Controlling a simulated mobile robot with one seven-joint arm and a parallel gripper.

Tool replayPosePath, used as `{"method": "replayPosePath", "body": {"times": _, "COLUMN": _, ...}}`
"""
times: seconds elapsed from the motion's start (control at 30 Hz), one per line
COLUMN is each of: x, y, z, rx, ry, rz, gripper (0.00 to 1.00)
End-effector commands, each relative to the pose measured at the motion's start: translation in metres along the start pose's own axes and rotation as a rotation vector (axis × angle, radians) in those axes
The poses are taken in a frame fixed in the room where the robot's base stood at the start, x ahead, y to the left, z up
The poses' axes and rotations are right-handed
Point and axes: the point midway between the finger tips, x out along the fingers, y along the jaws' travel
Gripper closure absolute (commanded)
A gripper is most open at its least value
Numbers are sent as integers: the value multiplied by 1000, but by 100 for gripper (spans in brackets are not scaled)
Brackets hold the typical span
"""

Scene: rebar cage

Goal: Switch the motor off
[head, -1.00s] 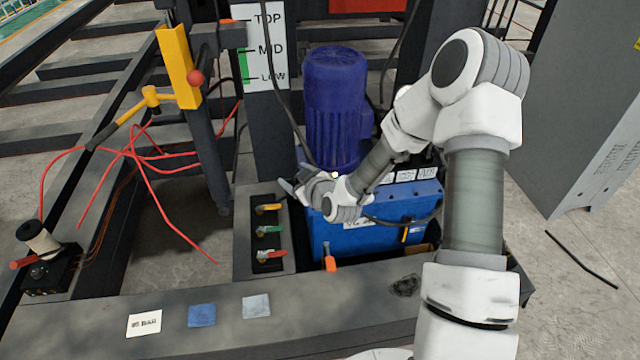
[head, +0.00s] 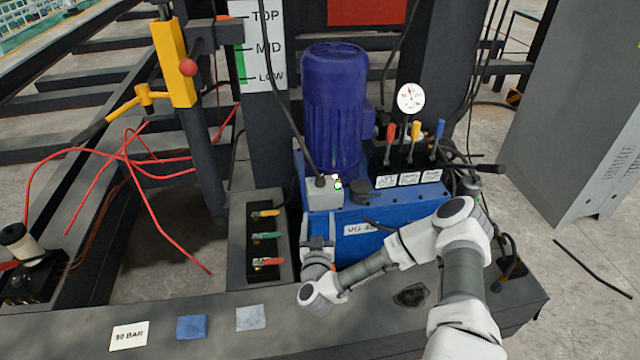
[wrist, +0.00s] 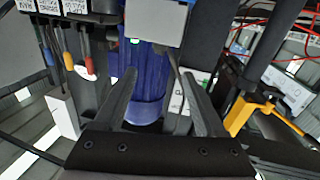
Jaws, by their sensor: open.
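The blue motor (head: 333,115) stands upright on the blue tank (head: 385,210). A grey box (head: 322,195) with a cable sits at the motor's foot, with small green and white spots (head: 338,183) at its upper right corner. My gripper (head: 317,243) is in front of the tank, below and apart from the grey box. In the wrist view, which is upside down, the gripper (wrist: 165,85) is open and empty. The grey box (wrist: 157,22) is at the top there, with the motor (wrist: 145,95) behind it between the fingers.
Red, yellow and blue levers (head: 415,135) and a gauge (head: 411,98) stand right of the motor. A valve block (head: 265,238) with yellow, green and red handles is left of my gripper. The beam (head: 200,345) runs along the front.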

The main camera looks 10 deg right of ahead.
Motion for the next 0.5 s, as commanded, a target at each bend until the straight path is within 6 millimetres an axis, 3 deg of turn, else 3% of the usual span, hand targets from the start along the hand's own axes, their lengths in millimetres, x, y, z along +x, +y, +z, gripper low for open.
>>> {"method": "replayPosePath", "body": {"times": 0.17, "x": 25, "y": 1, "z": 2, "rx": -1, "ry": 4, "rz": 5, "gripper": 27}}
{"method": "replayPosePath", "body": {"times": 0.5, "x": 99, "y": 0, "z": 4, "rx": 1, "ry": 2, "rz": 3, "gripper": 27}}
